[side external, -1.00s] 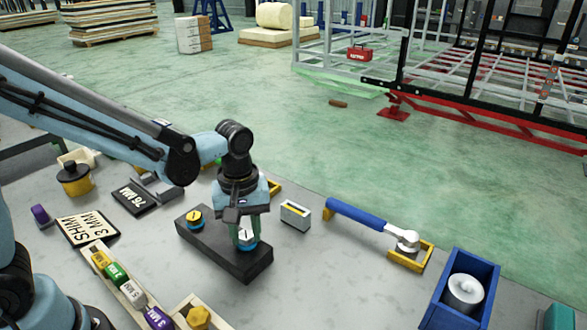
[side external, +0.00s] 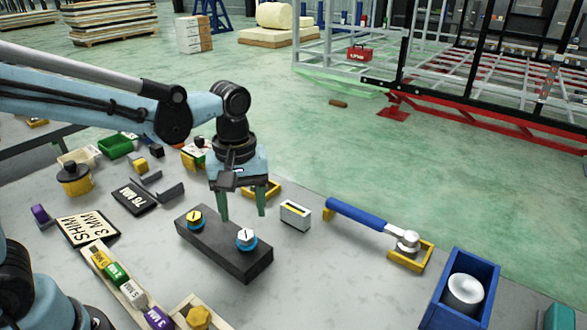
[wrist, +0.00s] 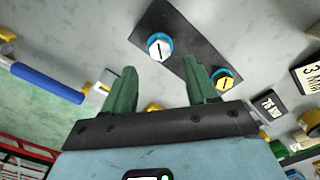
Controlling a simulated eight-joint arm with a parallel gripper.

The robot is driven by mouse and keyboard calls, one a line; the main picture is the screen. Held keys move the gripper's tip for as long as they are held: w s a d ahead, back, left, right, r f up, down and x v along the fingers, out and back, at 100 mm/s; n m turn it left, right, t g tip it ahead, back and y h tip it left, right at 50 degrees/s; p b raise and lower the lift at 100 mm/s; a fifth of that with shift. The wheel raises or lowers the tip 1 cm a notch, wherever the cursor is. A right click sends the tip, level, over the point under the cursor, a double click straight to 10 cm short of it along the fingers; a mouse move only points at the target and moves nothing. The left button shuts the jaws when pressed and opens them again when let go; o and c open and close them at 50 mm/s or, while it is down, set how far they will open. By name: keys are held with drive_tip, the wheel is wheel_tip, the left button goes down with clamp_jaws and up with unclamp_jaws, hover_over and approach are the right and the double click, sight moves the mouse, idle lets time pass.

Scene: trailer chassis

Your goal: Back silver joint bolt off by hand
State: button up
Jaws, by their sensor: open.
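The silver joint bolt (side external: 246,238) sits upright at the near right end of a dark block (side external: 225,249), with a blue ring around its base and a dark line across its top. It also shows in the wrist view (wrist: 159,47). A yellow bolt (side external: 195,218), also with a blue ring, stands at the block's other end. My gripper (side external: 243,216) is open and empty, its two green fingers pointing down above and behind the block, apart from both bolts. In the wrist view, the silver bolt lies beyond the fingertips (wrist: 163,75).
A blue-handled wrench (side external: 357,214) rests on yellow holders to the right. A small pale box (side external: 295,215) stands just right of the block. A blue bin (side external: 464,290) is at the near right. Labelled plates (side external: 87,229) and coloured pieces lie left. Bare table lies in front of the wrench.

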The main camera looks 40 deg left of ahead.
sight(239, 234)
drive_tip(key=shift+r, duration=2.95)
drive_tip(key=s+a+f+m+t, duration=0.3)
drive_tip(key=s+a+m+t, duration=0.2)
drive_tip(key=m, duration=0.5)
drive_tip(key=shift+a+t, duration=0.7)
drive_tip(key=shift+t, duration=0.4)
